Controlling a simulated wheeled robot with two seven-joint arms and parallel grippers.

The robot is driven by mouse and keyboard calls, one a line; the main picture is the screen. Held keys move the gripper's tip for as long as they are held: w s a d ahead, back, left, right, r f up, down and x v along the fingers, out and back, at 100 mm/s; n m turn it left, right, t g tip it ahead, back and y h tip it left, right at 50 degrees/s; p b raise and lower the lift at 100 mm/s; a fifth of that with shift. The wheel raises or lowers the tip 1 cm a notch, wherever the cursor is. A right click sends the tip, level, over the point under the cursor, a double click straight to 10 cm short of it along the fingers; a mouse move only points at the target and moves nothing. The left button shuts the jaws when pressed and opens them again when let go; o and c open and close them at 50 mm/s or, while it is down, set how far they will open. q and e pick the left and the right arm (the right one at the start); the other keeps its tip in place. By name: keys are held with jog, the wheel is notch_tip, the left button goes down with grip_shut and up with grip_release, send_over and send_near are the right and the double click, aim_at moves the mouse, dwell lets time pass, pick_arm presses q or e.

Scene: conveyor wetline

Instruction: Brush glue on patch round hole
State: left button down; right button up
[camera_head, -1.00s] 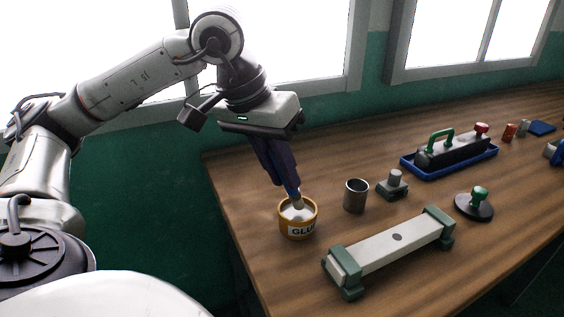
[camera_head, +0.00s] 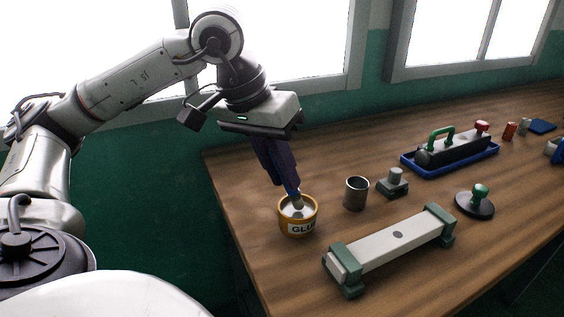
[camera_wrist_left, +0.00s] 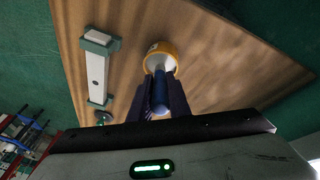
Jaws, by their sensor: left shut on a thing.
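My left gripper (camera_head: 284,176) is shut on a blue-handled brush (camera_head: 291,188) and points down over the glue pot. The brush also shows between the fingers in the left wrist view (camera_wrist_left: 160,92). Its tip is in the mouth of the orange glue pot (camera_head: 283,222), which holds white glue; how deep it goes I cannot tell. The pot also shows in the left wrist view (camera_wrist_left: 151,66). A pale strip (camera_head: 375,256) with a dark round spot, the hole (camera_head: 398,235), lies clamped between green end blocks (camera_head: 347,286) at the front. My right gripper is not in view.
A metal cup (camera_head: 356,194) stands right of the pot, and a small grey block with a knob (camera_head: 392,184) beside it. A black disc with a green knob (camera_head: 474,206) lies further right. A blue tray (camera_head: 487,157) holds a green-handled tool.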

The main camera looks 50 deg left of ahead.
pick_arm(q)
jog(key=shift+f+b, duration=0.45)
jog(key=shift+f, duration=0.05)
dwell(1.4)
notch_tip(320, 180, up, 7)
jog(key=p, duration=0.6)
jog(key=shift+r, duration=0.15)
dwell(0.9)
